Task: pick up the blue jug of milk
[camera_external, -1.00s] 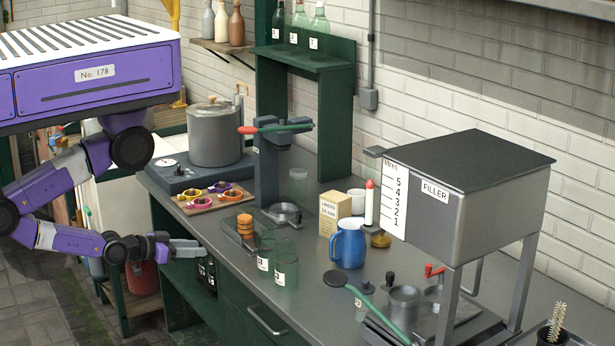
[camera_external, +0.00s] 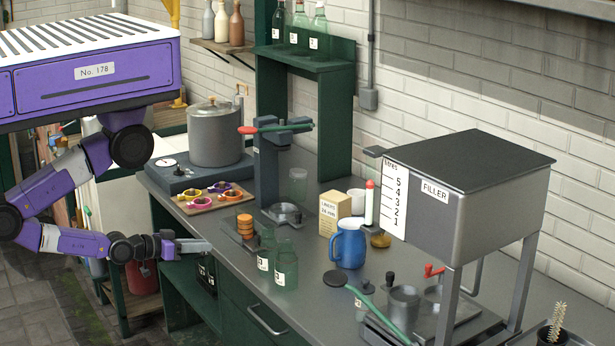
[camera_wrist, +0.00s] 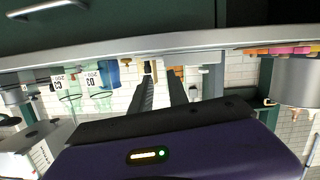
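The blue jug (camera_external: 349,244) stands upright on the metal counter, between a cardboard box and the front edge. It shows small in the wrist view (camera_wrist: 112,72), left of my fingers and partly behind the glass jars. My gripper (camera_external: 208,246) is level at the counter's front edge, well left of the jug, with the glass jars between them. In the wrist view, which is upside down, the two fingers of my gripper (camera_wrist: 161,76) stand apart with nothing held between them.
Glass jars (camera_external: 284,266) stand near the front edge, beside a stack of orange rings (camera_external: 245,225). The cardboard box (camera_external: 336,211) is behind the jug. A green-handled tool (camera_external: 372,305) and the filler (camera_external: 480,195) are to the right. Some bare counter lies before the jug.

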